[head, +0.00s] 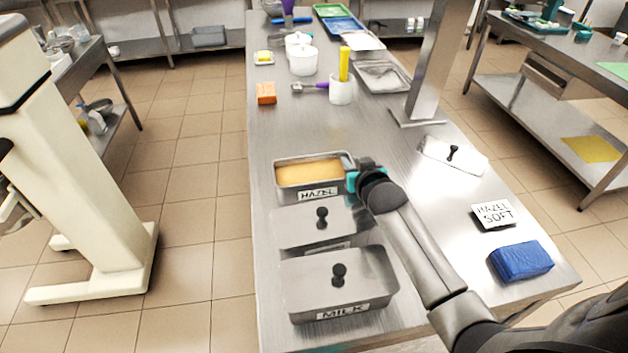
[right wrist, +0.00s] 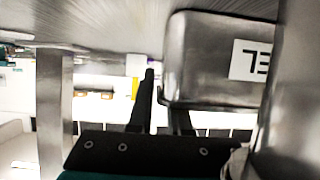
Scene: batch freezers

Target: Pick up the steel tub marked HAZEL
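The steel tub marked HAZEL (head: 318,195) stands open on the steel table, with tan-yellow contents. Its label faces the front. My right gripper (head: 353,178) is at the tub's right end in the head view. In the right wrist view, where the picture is upside down, the tub (right wrist: 205,60) shows its end wall and part of its label. One finger of the right gripper (right wrist: 160,100) is outside that wall with a gap. The other passes behind the rim and its tip is hidden. The fingers are apart. My left gripper is not in view.
A lidded tub (head: 322,225) and a lidded tub marked MILK (head: 335,290) stand in front. A loose lid (head: 468,160), a HAZEL SOFT card (head: 493,213) and a blue block (head: 520,261) lie to the right. A steel post (head: 432,70) rises behind. Free tabletop lies behind the tub.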

